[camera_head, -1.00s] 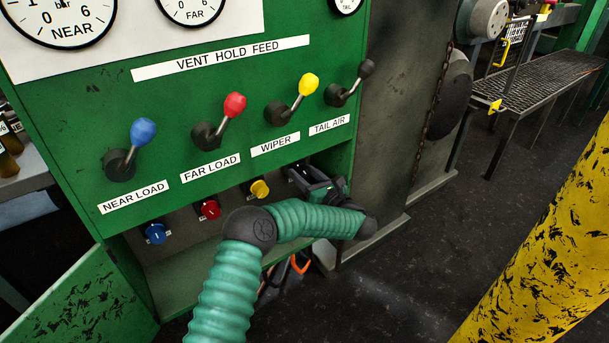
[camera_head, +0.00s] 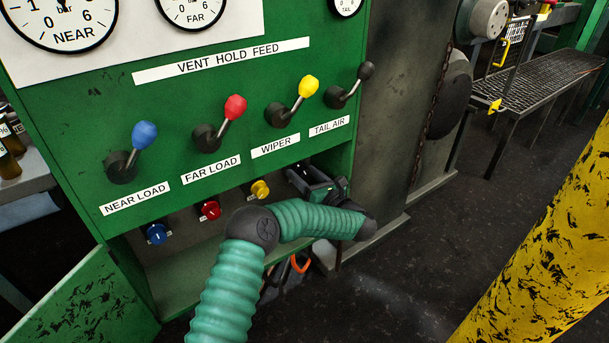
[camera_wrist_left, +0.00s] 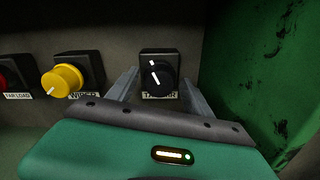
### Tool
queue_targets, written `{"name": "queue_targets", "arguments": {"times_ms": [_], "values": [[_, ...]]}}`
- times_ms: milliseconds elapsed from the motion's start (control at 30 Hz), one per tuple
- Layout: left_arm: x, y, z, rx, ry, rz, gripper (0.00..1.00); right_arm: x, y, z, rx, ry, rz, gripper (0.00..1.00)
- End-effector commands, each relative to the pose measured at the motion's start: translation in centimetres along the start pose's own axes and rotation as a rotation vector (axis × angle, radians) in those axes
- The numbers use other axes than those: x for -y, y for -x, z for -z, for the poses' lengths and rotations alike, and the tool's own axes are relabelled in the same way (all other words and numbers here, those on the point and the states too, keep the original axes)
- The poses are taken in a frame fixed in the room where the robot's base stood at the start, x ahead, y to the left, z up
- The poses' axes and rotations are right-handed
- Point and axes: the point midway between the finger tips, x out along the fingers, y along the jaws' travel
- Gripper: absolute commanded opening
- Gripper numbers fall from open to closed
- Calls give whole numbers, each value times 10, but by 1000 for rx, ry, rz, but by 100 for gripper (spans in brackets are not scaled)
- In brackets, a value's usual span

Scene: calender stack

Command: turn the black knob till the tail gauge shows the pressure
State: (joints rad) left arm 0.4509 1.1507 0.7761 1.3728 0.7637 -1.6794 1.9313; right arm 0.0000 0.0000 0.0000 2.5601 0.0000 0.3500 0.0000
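The black knob (camera_wrist_left: 160,74) with a white pointer line sits on a dark square block in the left wrist view. Its pointer tilts up and slightly left. My left gripper (camera_wrist_left: 160,92) is open, one finger on each side of the knob, with gaps showing; I see no clear contact. In the head view my left gripper (camera_head: 304,182) reaches into the recess under the panel and hides the black knob. The tail gauge (camera_head: 346,6) is cut off by the top edge, and its needle cannot be read. My right gripper is not in view.
Yellow (camera_head: 260,190), red (camera_head: 210,210) and blue (camera_head: 157,234) knobs sit left along the recess. Levers with blue, red, yellow and black (camera_head: 366,71) tips stand out above. A green wall (camera_wrist_left: 265,75) closes the recess on the right.

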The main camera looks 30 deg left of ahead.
Motion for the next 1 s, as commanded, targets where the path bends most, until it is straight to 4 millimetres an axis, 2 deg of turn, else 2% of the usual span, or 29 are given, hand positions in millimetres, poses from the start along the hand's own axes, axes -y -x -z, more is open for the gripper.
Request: {"name": "queue_targets", "arguments": {"times_ms": [200, 333, 467, 700, 800, 900, 1000], "values": [[0, 1, 0, 0, 0, 0, 59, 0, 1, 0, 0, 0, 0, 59], [0, 13, -3, -1, -1, 1, 59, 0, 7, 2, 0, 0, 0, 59], [0, 44, -5, -1, -2, 5, 59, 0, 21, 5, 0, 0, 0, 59], [1, 116, -4, -1, -4, 5, 59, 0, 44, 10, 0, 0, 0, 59], [0, 140, -2, -1, -2, 3, 59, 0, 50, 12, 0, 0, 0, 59], [1, 158, -2, 2, -2, 4, 59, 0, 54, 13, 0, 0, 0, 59], [1, 166, 0, 2, 0, 1, 59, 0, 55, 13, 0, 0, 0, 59]]}}
